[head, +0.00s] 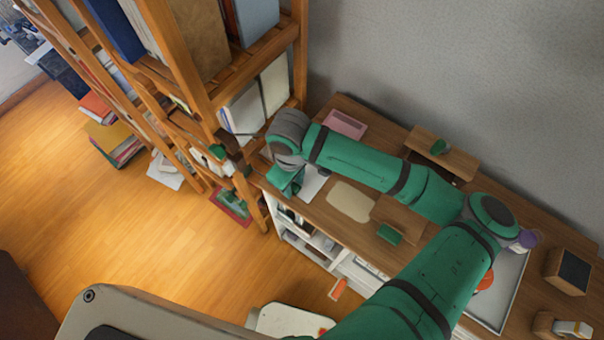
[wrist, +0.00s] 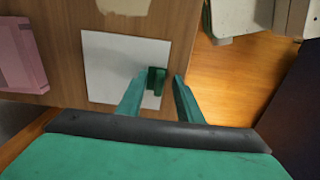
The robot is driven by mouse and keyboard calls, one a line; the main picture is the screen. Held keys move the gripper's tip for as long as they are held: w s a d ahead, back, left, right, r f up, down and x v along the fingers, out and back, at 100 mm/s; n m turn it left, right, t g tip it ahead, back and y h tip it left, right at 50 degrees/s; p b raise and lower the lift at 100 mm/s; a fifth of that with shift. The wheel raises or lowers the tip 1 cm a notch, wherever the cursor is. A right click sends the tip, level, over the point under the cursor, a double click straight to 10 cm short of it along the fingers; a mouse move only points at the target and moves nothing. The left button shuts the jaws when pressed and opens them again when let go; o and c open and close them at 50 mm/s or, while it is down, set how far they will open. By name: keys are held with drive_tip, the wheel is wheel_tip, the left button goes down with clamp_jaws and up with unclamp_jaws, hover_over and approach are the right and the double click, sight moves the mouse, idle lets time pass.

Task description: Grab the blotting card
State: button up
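A flat white square card with a small upright dark green tab near its right edge lies on the wooden desk; I take it as the blotting card (wrist: 105,75). In the head view the card (head: 313,184) shows only in part, behind my wrist. My gripper (wrist: 158,82) is open, with one finger on each side of the green tab (wrist: 155,80). The fingers appear apart from the tab; I cannot tell their exact height above the card. In the head view my gripper (head: 288,182) is at the desk's left end, partly hidden by my wrist.
A beige sheet (head: 350,201) lies beside the card, and a pink box (head: 345,124) stands near the wall. A wooden block with a green piece (head: 390,234) is farther right. The wooden shelf (head: 250,60) stands close to my wrist. The desk edge is near the card.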

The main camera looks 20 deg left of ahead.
drive_tip(key=shift+f, duration=0.1)
drive_tip(key=shift+c, duration=0.6)
clamp_jaws()
